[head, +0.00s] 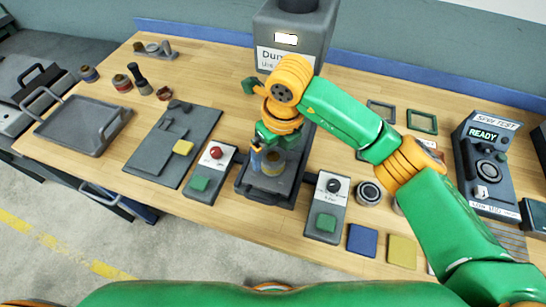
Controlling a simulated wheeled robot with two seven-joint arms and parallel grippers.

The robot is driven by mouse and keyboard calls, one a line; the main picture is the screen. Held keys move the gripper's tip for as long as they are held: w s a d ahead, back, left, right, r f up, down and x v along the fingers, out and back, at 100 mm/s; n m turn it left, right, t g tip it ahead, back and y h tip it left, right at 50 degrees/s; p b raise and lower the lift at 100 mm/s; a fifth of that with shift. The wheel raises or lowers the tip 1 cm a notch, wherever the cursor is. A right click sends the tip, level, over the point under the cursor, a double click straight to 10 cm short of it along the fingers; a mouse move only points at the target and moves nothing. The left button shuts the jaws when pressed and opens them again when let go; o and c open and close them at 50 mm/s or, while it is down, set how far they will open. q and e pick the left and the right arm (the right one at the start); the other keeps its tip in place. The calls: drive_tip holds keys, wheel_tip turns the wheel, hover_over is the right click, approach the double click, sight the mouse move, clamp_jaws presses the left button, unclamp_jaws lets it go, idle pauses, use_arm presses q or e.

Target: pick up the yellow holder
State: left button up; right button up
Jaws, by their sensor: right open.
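My right gripper (268,155) is open and points down into the grey bed of the grinding machine (240,187). A small yellowish round piece (272,168) shows between and below its fingers, partly hidden; I cannot tell whether it is the yellow holder or whether the fingers touch it. A flat yellow square (402,251) lies near the front edge at the right, beside a blue square (362,240). My left gripper is not in view.
Control boxes with green pads flank the machine, left (209,172) and right (325,205). A grey tray (83,127) and several small cylinders stand at the left. A spin tester (487,163) stands at the right. My right arm crosses above the right side of the table.

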sight(273, 156)
drive_tip(key=f, duration=0.3)
drive_tip(key=shift+w+a+f, duration=0.1)
drive_tip(key=shift+w+a, duration=0.05)
drive_tip(key=shift+w, duration=0.25)
clamp_jaws()
